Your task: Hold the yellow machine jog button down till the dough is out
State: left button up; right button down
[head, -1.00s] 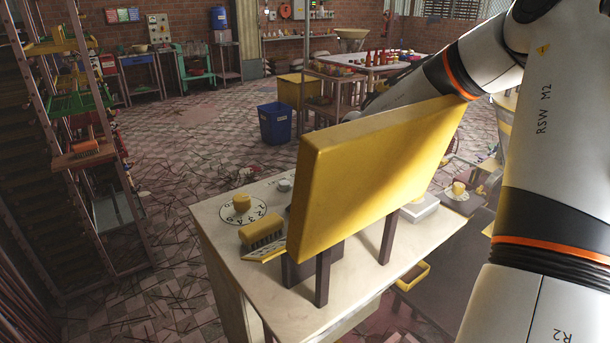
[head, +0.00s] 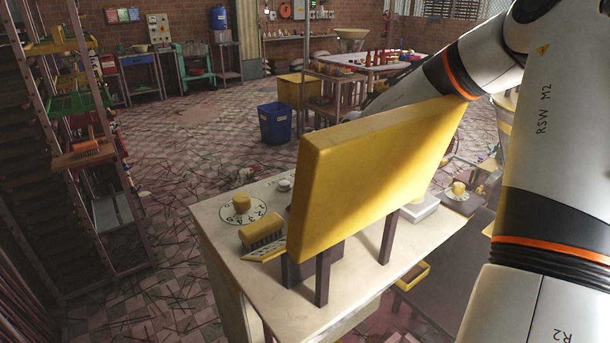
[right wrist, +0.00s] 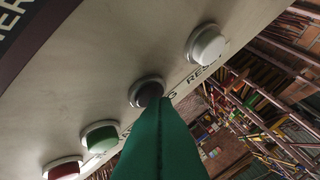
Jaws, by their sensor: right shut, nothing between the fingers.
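The yellow machine (head: 370,175) stands on a pale-topped bench, its broad yellow back facing me in the head view. My right arm reaches behind it, and the yellow body hides that hand there. The right wrist view shows a pale button panel (right wrist: 110,70) with a red button (right wrist: 64,170), a green button (right wrist: 101,138), a dark button (right wrist: 148,93) and a white button (right wrist: 207,45). My right gripper (right wrist: 172,103), with green fingers, is shut and empty. Its tip overlaps the dark button's lower edge; I cannot tell whether the button is pressed in. The label there is mostly covered. No dough is visible.
A blue bin (head: 275,124) stands on the floor behind. A tall rack (head: 85,150) is at the left.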

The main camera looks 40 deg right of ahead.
jog(key=shift+r+p, duration=0.4)
jog(key=shift+r, duration=0.55)
jog(key=shift+r, duration=0.1)
notch_tip(320, 180, up, 5)
jog(key=p, duration=0.2)
jog(key=shift+p, duration=0.3)
jog(key=shift+w, duration=0.1)
